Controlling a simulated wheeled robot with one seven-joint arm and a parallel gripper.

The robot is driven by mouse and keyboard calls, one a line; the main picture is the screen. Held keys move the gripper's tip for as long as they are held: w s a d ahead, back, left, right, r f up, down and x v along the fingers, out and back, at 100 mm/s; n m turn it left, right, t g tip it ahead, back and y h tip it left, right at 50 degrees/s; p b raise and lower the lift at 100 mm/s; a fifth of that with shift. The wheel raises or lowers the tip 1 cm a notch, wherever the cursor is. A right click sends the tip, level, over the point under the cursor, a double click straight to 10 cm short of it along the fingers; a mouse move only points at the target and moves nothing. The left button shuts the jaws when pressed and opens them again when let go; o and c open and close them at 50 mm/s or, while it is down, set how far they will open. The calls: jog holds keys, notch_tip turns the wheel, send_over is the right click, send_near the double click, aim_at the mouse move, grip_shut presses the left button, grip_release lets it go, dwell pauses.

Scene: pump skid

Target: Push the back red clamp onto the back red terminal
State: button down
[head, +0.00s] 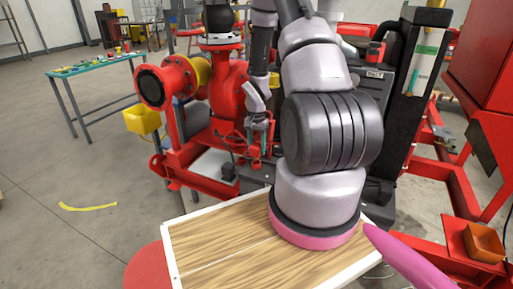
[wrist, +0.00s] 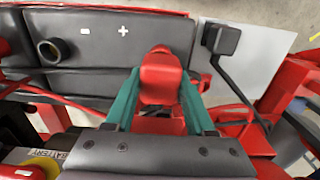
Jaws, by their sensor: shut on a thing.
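In the wrist view, my gripper (wrist: 160,78) has its two green fingers closed on the sides of a red clamp (wrist: 161,70). The clamp is over the edge of a dark grey battery (wrist: 100,75), just right of its white plus mark. The red terminal does not show; I cannot tell whether it is under the clamp or whether the clamp touches it. A dark ring-shaped post (wrist: 55,50) stands by the minus mark at the left. In the head view, my gripper (head: 258,128) is small, beside the red pump; the clamp is unclear there.
A black block (wrist: 220,38) with a cable is right of the clamp, by a pale panel (wrist: 245,65). Red cables and red frame parts lie around the fingers. In the head view, a red pump (head: 225,85) stands close left of my gripper.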

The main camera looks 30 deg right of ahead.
jog(key=shift+f, duration=1.75)
jog(key=shift+c, duration=0.8)
grip_release()
notch_tip(320, 180, up, 11)
jog(key=shift+f, duration=0.1)
